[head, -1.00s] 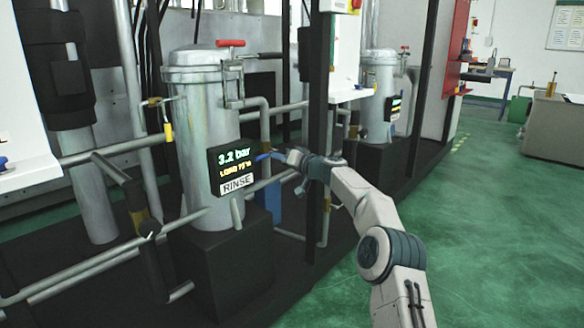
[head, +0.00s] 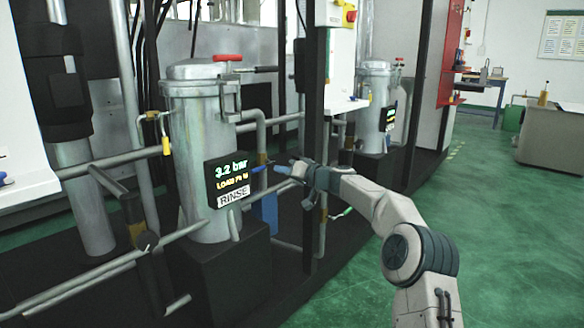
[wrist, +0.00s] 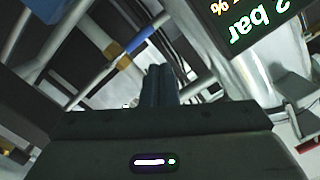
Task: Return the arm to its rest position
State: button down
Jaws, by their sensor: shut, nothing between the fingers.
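My arm reaches in from the lower right of the head view. My gripper (head: 284,168) is at its far end, in front of the pipes just right of the filter housing's display (head: 230,180). In the wrist view the two dark fingers of my gripper (wrist: 158,85) stand together, shut, with nothing held between them. The display is at the upper right there and reads upside down. In the head view it reads 3.2 bar and RINSE; its middle line is hard to read.
A grey filter housing (head: 190,130) with a red-handled clamp stands left of my gripper. A dark post (head: 314,150) rises close behind my wrist. A second housing (head: 374,100) stands farther back. Green floor (head: 500,230) to the right is clear. A grey cabinet (head: 552,138) stands beyond it.

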jog(key=s+a+r+n+g+h+p, duration=0.1)
jog(key=s+r+g+h+p, duration=0.15)
jog(key=s+r+p, duration=0.55)
jog(key=s+r+g+h+p, duration=0.2)
jog(key=s+r+h+p, duration=0.1)
jog(key=s+r+p, duration=0.65)
jog(key=s+d+r+m+g+h+p, duration=0.1)
jog(key=s+d+p, duration=0.5)
jog(key=s, duration=0.6)
jog(key=s+d+r+m+h+p, duration=0.2)
jog(key=s+d+r+h+p, duration=0.2)
jog(key=s+p, duration=0.5)
jog(key=s+d+r+m+g+h+p, duration=0.1)
jog(key=s+d+r+h+p, duration=0.2)
jog(key=s+d, duration=0.7)
jog(key=s+r+p, duration=0.2)
jog(key=s+p, duration=0.2)
jog(key=s, duration=0.2)
jog(key=shift+s+d+r+m+g, duration=0.2)
jog(key=shift+r+m+g, duration=0.1)
jog(key=shift+m+g, duration=0.1)
